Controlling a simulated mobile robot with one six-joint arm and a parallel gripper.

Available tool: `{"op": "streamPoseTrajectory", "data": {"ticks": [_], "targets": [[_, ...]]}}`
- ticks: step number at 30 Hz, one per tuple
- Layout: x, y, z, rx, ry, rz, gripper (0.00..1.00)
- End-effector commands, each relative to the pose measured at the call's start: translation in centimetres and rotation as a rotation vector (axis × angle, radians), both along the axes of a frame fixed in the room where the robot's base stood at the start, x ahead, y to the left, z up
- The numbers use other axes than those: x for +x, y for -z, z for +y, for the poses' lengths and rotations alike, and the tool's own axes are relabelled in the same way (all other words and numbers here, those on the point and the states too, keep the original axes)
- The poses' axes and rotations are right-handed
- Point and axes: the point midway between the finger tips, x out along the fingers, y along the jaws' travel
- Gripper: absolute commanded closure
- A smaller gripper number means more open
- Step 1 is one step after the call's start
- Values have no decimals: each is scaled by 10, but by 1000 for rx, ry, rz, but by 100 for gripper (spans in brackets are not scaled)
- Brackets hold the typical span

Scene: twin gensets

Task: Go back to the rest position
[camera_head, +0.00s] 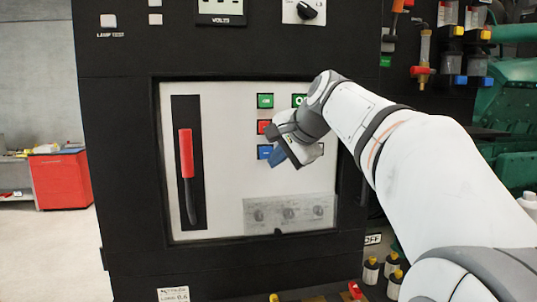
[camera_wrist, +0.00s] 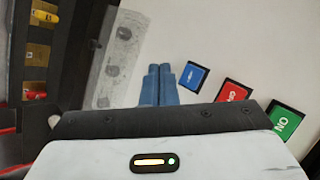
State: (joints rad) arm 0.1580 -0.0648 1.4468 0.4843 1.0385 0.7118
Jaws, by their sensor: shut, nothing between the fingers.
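My gripper (camera_head: 284,160) is in front of the white control panel (camera_head: 222,112), near its push buttons. In the wrist view its two blue fingers (camera_wrist: 160,72) are side by side and closed, with nothing between them. A blue button (camera_wrist: 193,77), a red button (camera_wrist: 233,94) and a green button (camera_wrist: 283,119) run to the right of the fingertips. In the head view my gripper and wrist cover part of the button group. I cannot tell whether the fingertips touch the panel.
A red-handled lever (camera_head: 186,153) stands in a black slot at the panel's left. A clear cover (camera_head: 290,213) with several knobs is low on the panel. The dark cabinet frame (camera_head: 118,170) surrounds it. A red cabinet (camera_head: 61,178) stands far left, with open floor before it.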

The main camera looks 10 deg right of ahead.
Motion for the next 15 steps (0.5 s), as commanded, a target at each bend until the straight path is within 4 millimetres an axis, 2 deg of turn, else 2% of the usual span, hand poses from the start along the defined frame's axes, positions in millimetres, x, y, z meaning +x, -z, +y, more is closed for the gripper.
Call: {"op": "streamPoseTrajectory", "data": {"ticks": [5, 8, 11, 15], "targets": [[-3, 4, 1, -11, -6, 4, 100], [-16, 23, 3, -62, -36, 25, 100], [-43, 60, 5, -165, -102, 66, 100], [-98, 130, 8, -354, -251, 139, 100]]}}
